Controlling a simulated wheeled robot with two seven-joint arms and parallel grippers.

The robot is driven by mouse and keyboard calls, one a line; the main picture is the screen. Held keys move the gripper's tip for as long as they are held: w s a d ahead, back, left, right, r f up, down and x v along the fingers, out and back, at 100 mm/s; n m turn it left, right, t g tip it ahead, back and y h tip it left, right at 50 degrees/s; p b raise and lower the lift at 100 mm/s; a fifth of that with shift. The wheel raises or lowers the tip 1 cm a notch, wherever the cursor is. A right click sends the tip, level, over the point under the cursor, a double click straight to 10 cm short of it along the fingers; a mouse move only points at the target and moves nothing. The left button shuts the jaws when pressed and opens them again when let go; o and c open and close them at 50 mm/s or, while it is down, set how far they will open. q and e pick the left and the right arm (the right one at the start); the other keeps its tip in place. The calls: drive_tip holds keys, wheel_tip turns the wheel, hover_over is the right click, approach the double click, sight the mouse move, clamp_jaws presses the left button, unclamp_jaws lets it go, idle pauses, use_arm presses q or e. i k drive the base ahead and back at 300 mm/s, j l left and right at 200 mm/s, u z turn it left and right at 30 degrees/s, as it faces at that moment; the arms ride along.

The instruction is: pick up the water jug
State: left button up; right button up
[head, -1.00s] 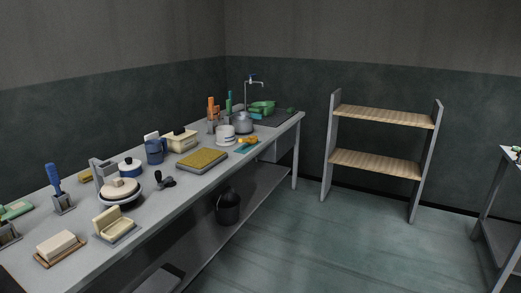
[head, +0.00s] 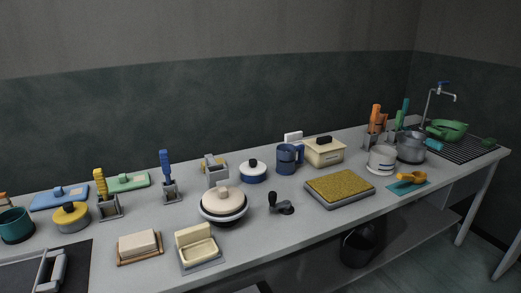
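A blue jug (head: 286,160) with a handle on its right side stands upright toward the back of the long grey table, near the middle of the view. It looks like the water jug, though no label can be read. A cream lidded box (head: 324,152) stands close on its right, and a blue pot with a white lid (head: 252,172) stands on its left. The jug's front is unobstructed. Neither of my grippers is in view.
The long table (head: 300,225) is crowded. In front of the jug are a yellow sponge-topped tray (head: 340,187), a small black tool (head: 280,205) and a cream lidded pot (head: 223,202). A black bucket (head: 357,248) sits on the lower shelf.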

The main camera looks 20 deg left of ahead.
sight(285, 162)
drive_tip(key=i+l+u, duration=0.85)
